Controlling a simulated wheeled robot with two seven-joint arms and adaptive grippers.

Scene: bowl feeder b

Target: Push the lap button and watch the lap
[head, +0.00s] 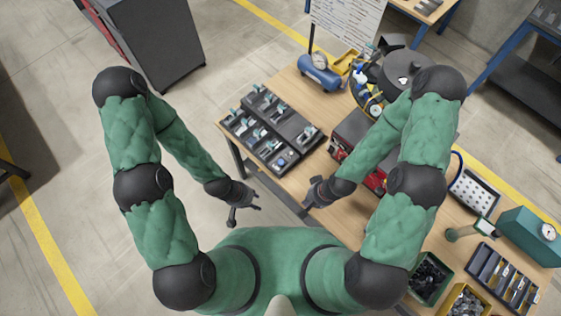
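A round dark bowl feeder (397,66) stands at the back of the wooden bench, partly hidden by my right arm. A red and dark box (349,132) sits in front of it, also partly covered by that arm. I cannot make out a lap button; it is too small or hidden. My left gripper (245,212) is off the bench's near left edge, its fingers apart, with nothing seen between them. My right gripper (312,195) is near the front edge of the bench, below the red box. It is too small to tell whether its fingers are open.
A dark compartment tray (290,122) with small parts lies at the bench's left. A blue device with a gauge (320,70) stands behind it. At right are a green box with a gauge (530,237), parts bins (466,302) and a dotted white panel (474,194).

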